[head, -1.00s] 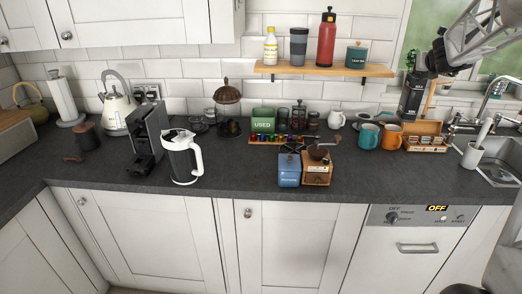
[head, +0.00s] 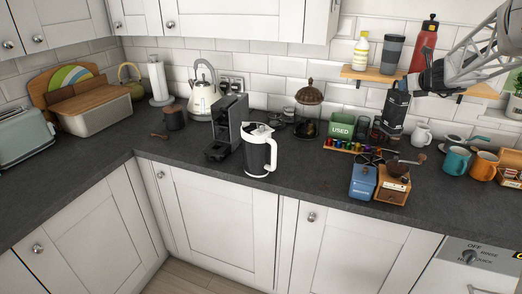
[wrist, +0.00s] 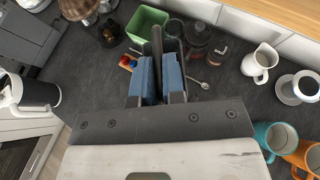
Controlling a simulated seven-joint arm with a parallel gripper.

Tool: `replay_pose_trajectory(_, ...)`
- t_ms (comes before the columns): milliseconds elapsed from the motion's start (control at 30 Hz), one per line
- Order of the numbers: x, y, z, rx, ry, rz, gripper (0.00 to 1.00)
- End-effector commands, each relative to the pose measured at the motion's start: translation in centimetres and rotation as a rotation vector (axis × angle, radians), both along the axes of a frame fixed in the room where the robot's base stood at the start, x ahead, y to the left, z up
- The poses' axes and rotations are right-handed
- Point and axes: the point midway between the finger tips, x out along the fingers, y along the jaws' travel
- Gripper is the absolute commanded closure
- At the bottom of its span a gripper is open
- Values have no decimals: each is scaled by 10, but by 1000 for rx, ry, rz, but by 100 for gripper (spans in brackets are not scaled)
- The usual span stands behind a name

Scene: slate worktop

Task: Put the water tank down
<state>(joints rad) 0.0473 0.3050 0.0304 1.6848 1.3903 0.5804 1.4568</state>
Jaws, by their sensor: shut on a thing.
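My gripper (wrist: 158,85) is shut on a dark, narrow upright thing (wrist: 157,45), which I take to be the water tank; it shows between the blue finger pads in the wrist view. My fingers hide much of it, so its full shape cannot be told. In the head view my gripper (head: 392,128) points down from the right, in front of the wall below the shelf and behind the blue and wooden grinders. A black coffee machine (head: 232,125) stands on the worktop (head: 310,178) at the left, apart from my gripper.
A dark jug with a white handle (head: 259,152) stands beside the coffee machine. Worktop at the front left is clear.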

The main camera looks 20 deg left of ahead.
Motion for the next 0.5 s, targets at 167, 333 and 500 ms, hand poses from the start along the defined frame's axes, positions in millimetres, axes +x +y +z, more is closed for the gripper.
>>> replay_pose_trajectory(167,4,69,-10,0,-1,127,100)
replay_pose_trajectory(333,4,130,-19,0,-1,242,100)
replay_pose_trajectory(500,-2,192,-27,1,0,357,100)
